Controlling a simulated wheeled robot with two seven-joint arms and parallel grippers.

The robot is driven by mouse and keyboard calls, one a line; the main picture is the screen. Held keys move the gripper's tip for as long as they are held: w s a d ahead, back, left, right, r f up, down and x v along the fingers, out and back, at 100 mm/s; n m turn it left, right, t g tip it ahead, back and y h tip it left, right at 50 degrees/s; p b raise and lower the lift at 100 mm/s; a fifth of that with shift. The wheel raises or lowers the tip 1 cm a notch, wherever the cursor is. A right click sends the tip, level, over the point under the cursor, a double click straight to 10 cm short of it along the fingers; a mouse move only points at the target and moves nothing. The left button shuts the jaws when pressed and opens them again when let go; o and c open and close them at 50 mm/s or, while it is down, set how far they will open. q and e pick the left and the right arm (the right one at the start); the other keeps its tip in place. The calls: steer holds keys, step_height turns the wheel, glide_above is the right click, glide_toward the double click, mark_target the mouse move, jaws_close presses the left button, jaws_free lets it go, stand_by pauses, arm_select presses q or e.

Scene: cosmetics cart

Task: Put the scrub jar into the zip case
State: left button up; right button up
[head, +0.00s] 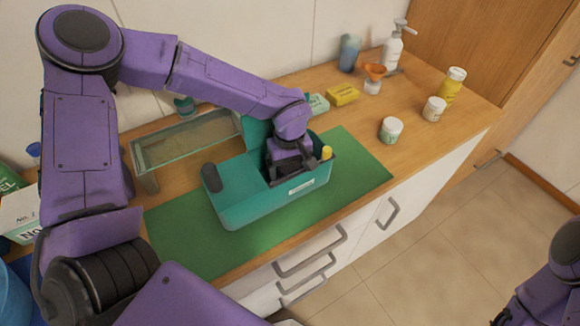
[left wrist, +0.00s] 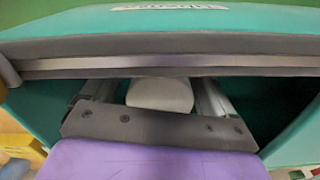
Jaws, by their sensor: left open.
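The teal zip case (head: 262,208) stands open on a green mat (head: 178,245). It fills much of the left wrist view (left wrist: 60,24). My left gripper (head: 290,172) reaches down into the case, and its fingertips are hidden in the head view. In the left wrist view my left gripper (left wrist: 160,90) is open, its two fingers on either side of a white round-topped jar (left wrist: 160,94) inside the case. I cannot read a label on this jar, so I cannot tell whether it is the scrub jar. My right gripper is out of view.
A yellow-topped item (head: 326,152) stands at the case's right end. A glass-topped box (head: 185,140) sits behind the case. Two white jars (head: 391,130) (head: 434,109), a yellow bottle (head: 452,86) and a pump bottle (head: 393,48) stand on the right. The mat's right end is clear.

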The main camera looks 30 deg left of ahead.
arm_select(q)
step_height(320, 180, up, 12)
steer(key=shift+r+b, duration=0.2)
steer(key=shift+b, duration=0.15)
